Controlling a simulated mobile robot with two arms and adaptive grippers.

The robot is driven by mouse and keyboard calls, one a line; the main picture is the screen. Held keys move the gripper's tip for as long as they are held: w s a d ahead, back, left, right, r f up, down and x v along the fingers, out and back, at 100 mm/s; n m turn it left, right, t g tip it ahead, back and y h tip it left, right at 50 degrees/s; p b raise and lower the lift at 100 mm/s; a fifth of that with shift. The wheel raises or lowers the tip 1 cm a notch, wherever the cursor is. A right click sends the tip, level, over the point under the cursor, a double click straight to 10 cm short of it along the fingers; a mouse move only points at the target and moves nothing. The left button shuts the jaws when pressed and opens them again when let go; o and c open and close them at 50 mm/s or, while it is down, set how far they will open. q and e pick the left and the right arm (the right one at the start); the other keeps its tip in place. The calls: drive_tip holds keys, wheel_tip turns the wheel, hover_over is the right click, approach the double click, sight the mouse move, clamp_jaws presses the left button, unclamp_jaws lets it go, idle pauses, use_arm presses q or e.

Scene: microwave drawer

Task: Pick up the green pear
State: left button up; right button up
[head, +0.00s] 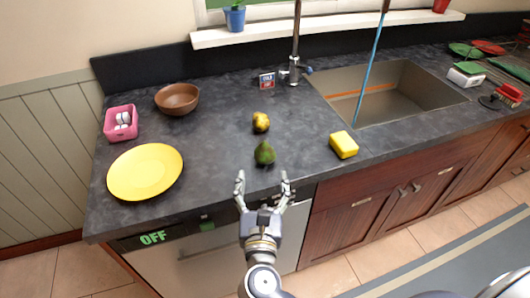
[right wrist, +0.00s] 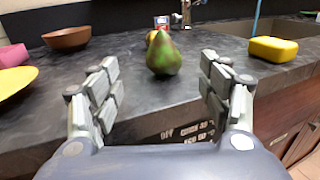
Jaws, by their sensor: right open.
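The green pear (head: 264,153) stands upright on the dark countertop near its front edge. The fingers do not touch the pear. My left gripper is not in view.
A yellow fruit (head: 261,122) lies just behind the pear. A yellow sponge-like block (head: 343,145) sits to the right, before the sink (head: 440,97). A yellow plate (head: 145,172), pink holder (head: 120,122) and brown bowl (head: 177,99) are left. Bare counter surrounds the pear.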

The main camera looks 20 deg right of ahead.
sight(265, 155)
drive_tip(key=x, duration=0.3)
drive_tip(key=shift+w+d+p, duration=0.2)
drive_tip(key=shift+w+p, duration=0.15)
drive_tip(key=shift+p, duration=0.05)
drive_tip(key=p+x, duration=0.2)
drive_tip(key=x, duration=0.3)
drive_tip(key=shift+s+d+r, duration=0.1)
drive_tip(key=shift+d, duration=0.05)
drive_tip(key=shift+w+d, duration=0.1)
drive_tip(key=shift+w, duration=0.25)
drive_tip(key=shift+s, duration=0.1)
drive_tip(key=shift+c, duration=0.6)
drive_tip(key=c, duration=1.1)
